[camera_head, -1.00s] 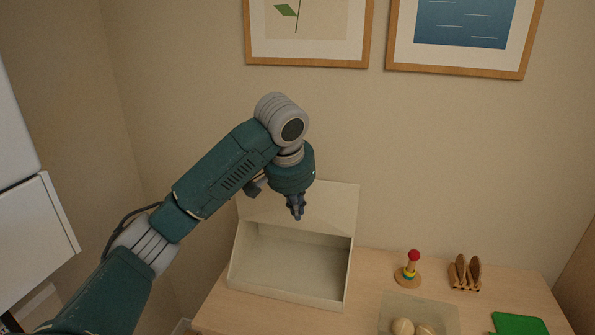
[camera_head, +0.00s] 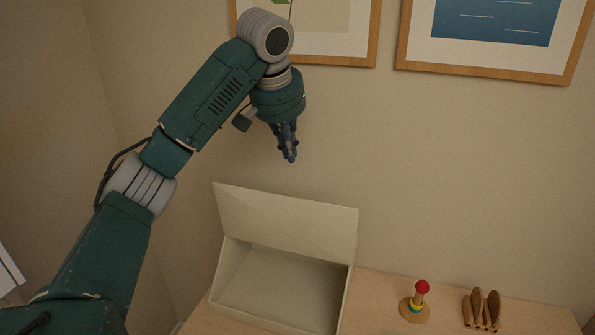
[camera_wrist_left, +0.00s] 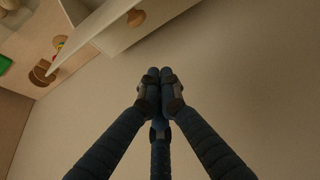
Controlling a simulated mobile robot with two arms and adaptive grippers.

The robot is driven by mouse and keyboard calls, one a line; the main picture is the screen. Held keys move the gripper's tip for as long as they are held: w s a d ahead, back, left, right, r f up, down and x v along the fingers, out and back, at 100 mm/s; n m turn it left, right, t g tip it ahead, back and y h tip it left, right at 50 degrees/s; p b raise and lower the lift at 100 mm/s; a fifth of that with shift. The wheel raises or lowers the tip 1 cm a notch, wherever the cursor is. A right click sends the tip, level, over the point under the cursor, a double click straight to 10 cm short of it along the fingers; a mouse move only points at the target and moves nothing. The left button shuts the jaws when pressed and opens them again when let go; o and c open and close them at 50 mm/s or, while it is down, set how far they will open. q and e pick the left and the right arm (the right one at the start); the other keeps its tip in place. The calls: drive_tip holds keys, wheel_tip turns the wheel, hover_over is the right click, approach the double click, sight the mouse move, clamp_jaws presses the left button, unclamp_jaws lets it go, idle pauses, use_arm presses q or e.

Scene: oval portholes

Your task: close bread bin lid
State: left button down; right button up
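The cream bread bin (camera_head: 235,285) stands on the wooden table with its front open and its inside empty. Its lid (camera_head: 285,220) is raised along the back edge of the bin. My left gripper (camera_head: 291,158) is in the air above the lid's top edge, apart from it, with its fingers pointing down. In the left wrist view my left gripper's fingers (camera_wrist_left: 158,85) are together with nothing between them. The lid's pale edge (camera_wrist_left: 105,25) and a round wooden knob (camera_wrist_left: 136,17) show at the top there. My right gripper is not in view.
A ring-stacking toy with a red top (camera_head: 420,290) and a wooden rack with brown pieces (camera_head: 485,308) stand on the table (camera_head: 378,290) right of the bin. Two framed pictures (camera_head: 490,35) hang on the wall behind. The air around the gripper is clear.

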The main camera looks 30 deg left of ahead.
use_arm(q)
wheel_tip(320, 180, down, 9)
drive_tip(key=s+p, duration=0.1)
drive_tip(key=p, duration=0.1)
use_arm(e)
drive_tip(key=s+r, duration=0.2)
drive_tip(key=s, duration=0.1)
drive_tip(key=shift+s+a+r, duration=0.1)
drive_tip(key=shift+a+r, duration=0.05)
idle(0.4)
